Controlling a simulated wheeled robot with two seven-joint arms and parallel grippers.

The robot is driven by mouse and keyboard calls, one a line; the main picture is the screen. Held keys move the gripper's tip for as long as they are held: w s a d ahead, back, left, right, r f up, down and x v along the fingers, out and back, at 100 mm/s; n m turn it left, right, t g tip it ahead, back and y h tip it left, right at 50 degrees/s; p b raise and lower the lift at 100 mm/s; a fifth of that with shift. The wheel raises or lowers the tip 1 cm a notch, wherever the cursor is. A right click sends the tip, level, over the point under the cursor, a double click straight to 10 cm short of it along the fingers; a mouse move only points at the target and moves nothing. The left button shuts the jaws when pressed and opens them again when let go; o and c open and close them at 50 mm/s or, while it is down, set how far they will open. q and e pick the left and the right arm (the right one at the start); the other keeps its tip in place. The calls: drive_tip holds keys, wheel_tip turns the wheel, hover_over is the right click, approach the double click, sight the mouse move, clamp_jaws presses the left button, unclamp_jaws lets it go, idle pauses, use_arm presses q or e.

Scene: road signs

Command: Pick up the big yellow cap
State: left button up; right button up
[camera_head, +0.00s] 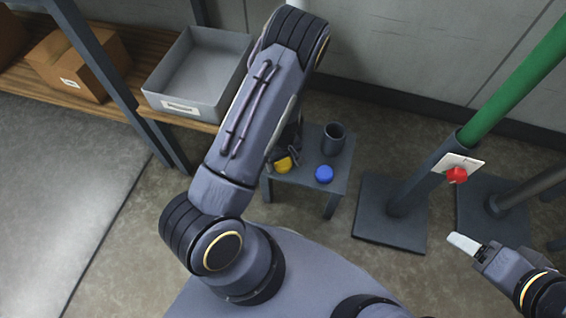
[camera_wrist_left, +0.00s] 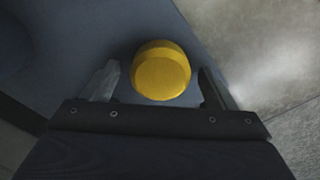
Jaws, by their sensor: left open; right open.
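The big yellow cap (camera_head: 283,164) sits on the small grey table (camera_head: 310,178), partly hidden by my left gripper (camera_head: 291,152). In the left wrist view the yellow cap (camera_wrist_left: 160,72) lies between the two spread fingers of my left gripper (camera_wrist_left: 160,78), with a gap on each side. The left gripper is open and holds nothing.
A dark cup (camera_head: 333,139) stands at the table's back right. A green post (camera_head: 515,85) with a red knob (camera_head: 457,175) rises from a dark base plate (camera_head: 370,226) at right. A wooden shelf at left carries a grey bin (camera_head: 162,103) and a cardboard box (camera_head: 70,78).

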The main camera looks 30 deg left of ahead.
sight(281, 162)
use_arm(q)
drive_tip(key=c, duration=1)
drive_tip(key=shift+r, duration=0.15)
drive_tip(key=shift+r, duration=0.25)
drive_tip(key=r+p, duration=0.1)
drive_tip(key=r, duration=0.1)
drive_tip(key=r+p, duration=0.1)
drive_tip(key=shift+s+a+r, duration=0.1)
drive_tip(key=shift+s+r, duration=0.25)
drive_tip(key=s+a+r+p, duration=0.1)
drive_tip(key=s+r, duration=0.2)
drive_tip(key=s, duration=0.1)
drive_tip(key=s+a+r+p, duration=0.1)
drive_tip(key=s+r, duration=0.1)
drive_tip(key=s, duration=0.2)
drive_tip(key=s+a+r+p, duration=0.1)
drive_tip(key=s+r, duration=0.2)
drive_tip(key=s, duration=0.1)
drive_tip(key=shift+s+a+r, duration=0.3)
drive_tip(key=shift+s+a, duration=0.05)
drive_tip(key=shift+s, duration=0.05)
